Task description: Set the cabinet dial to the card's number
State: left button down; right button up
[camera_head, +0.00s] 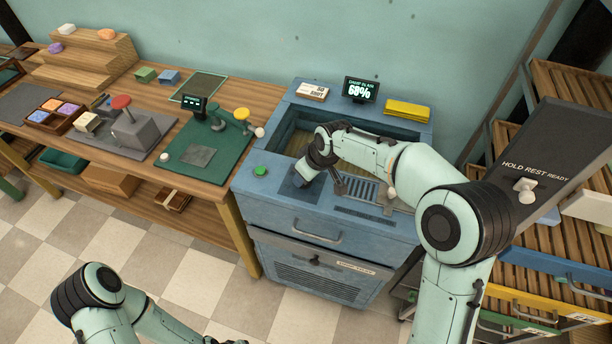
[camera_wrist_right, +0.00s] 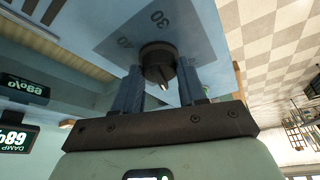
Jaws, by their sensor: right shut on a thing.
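The blue cabinet (camera_head: 330,230) stands in the middle of the head view. Its dark round dial (camera_wrist_right: 158,60) shows in the right wrist view, on a grey plate printed with 30 and 40. My right gripper (camera_wrist_right: 160,85) is shut on the dial, one finger on each side. In the head view my right gripper (camera_head: 305,178) reaches down to the cabinet's front top and hides the dial. A white mark near the dial points towards my palm; the setting cannot be read. The card (camera_head: 313,91) stands at the cabinet's back left, its number too small to read surely.
A green button (camera_head: 260,171) is left of the dial area. A yellow block (camera_head: 407,110) lies at the back right. A wooden workbench (camera_head: 150,180) stands left, slatted racks (camera_head: 575,90) right.

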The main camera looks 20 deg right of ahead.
jog(key=m, duration=0.1)
jog(key=m+h+b, duration=0.1)
jog(key=m, duration=0.2)
jog(key=shift+a+m+t+h+b, duration=0.25)
jog(key=shift+m+t+h+b, duration=0.05)
jog(key=shift+h, duration=0.1)
jog(key=m+h+b, duration=0.1)
jog(key=m, duration=0.2)
jog(key=shift+a+m, duration=0.1)
jog(key=shift+m, duration=0.2)
jog(key=m+h, duration=0.1)
jog(key=m, duration=0.1)
jog(key=shift+m+b, duration=0.3)
jog(key=shift+b, duration=0.05)
pick_arm(q)
jog(key=shift+s+f, duration=0.4)
jog(key=shift+f, duration=0.3)
jog(key=shift+s+f, duration=0.35)
jog(key=shift+f, duration=0.35)
jog(key=shift+s+f, duration=0.4)
jog(key=shift+f, duration=0.3)
pick_arm(e)
jog(key=shift+a+m+g+h, duration=0.15)
jog(key=shift+m+g+h, duration=0.5)
jog(key=shift+m, duration=1.25)
jog(key=o, duration=1)
jog(key=shift+o, duration=0.2)
